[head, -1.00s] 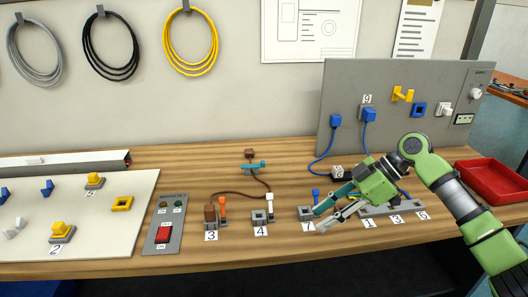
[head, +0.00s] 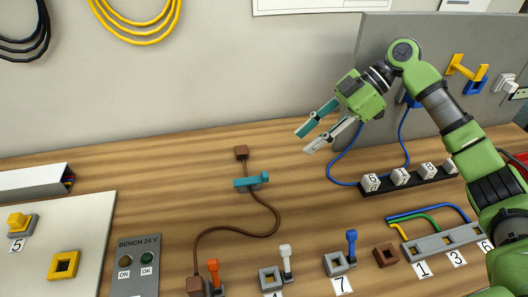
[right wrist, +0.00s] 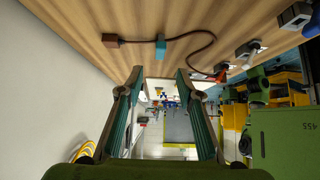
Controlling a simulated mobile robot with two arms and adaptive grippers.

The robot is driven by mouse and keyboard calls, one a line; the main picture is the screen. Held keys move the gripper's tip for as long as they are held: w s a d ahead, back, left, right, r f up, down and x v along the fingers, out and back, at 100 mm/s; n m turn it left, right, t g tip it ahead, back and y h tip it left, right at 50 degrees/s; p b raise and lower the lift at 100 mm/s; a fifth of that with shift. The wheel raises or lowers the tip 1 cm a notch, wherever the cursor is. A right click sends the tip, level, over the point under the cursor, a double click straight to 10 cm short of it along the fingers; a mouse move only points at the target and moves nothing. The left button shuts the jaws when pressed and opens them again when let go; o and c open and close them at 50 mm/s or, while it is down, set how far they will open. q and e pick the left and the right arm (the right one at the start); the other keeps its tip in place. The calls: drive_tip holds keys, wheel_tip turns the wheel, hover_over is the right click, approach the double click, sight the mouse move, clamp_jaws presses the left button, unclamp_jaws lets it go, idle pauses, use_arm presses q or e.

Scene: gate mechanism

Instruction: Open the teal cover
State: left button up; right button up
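The teal cover (head: 250,182) is a small bar-like piece with a knob at its right end. It sits over the brown cable on the wooden bench, a little in front of a brown block (head: 241,152). It also shows in the right wrist view (right wrist: 160,46), near the top middle. My right gripper (head: 306,141) is open and empty, raised above the bench to the right of the cover and apart from it. In the right wrist view its two teal-lined fingers (right wrist: 158,74) stand apart with nothing between them. My left gripper is not in view.
Levers in orange (head: 213,270), white (head: 285,260) and blue (head: 351,244) stand along the front. A black strip (head: 410,182) with numbered white blocks and blue cables lies at the right. A grey panel (head: 425,45) stands behind. The bench around the cover is mostly clear.

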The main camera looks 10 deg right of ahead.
sight(266, 174)
drive_tip(key=p+x, duration=0.2)
drive_tip(key=x, duration=1)
drive_tip(key=shift+s+a, duration=0.15)
drive_tip(key=shift+a, duration=0.05)
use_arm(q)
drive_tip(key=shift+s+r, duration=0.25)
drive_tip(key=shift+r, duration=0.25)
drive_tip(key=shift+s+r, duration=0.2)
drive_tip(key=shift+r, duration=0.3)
use_arm(e)
drive_tip(key=shift+a+f, duration=0.45)
drive_tip(key=shift+f, duration=0.1)
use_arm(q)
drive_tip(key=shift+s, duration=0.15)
use_arm(e)
clamp_jaws()
